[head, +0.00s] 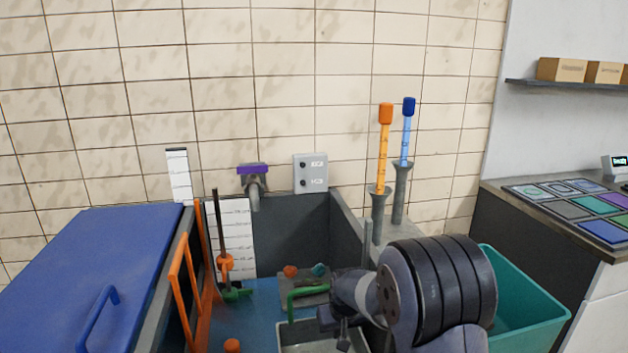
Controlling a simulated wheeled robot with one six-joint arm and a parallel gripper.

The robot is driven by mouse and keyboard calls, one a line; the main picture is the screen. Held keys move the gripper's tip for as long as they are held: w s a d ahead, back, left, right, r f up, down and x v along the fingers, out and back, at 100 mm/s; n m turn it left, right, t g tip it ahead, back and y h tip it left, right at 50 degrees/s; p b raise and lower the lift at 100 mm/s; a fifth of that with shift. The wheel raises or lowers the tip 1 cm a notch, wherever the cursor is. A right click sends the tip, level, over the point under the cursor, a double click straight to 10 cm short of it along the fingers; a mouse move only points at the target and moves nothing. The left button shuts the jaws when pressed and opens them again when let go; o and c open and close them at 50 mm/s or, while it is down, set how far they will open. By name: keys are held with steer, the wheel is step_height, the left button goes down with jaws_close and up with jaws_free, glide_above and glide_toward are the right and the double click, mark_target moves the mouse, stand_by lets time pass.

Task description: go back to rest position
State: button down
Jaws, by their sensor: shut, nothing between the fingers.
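My arm (440,290) is folded at the lower right, its dark ribbed joint large in front of the basin. My gripper (342,338) shows small and dark at the arm's lower left end, partly hidden by the arm. It points down over the grey tray (296,338) and is shut, with nothing visible in it. Its fingertips are hard to make out.
A blue lid (90,260) with a handle lies at left, beside an orange frame (183,290). A purple-topped tap (253,170) is on the tiled wall. Orange (384,140) and blue (406,130) tubes stand in grey holders. A teal bin (525,305) stands right, below a counter (560,215).

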steer(key=b, duration=0.2)
glide_toward(335, 351)
steer(key=f, duration=0.3)
steer(key=a+f, duration=0.1)
steer(key=shift+s+f, duration=0.4)
steer(key=shift+f+b, duration=0.4)
steer(key=shift+f, duration=0.35)
steer(key=shift+r, duration=0.1)
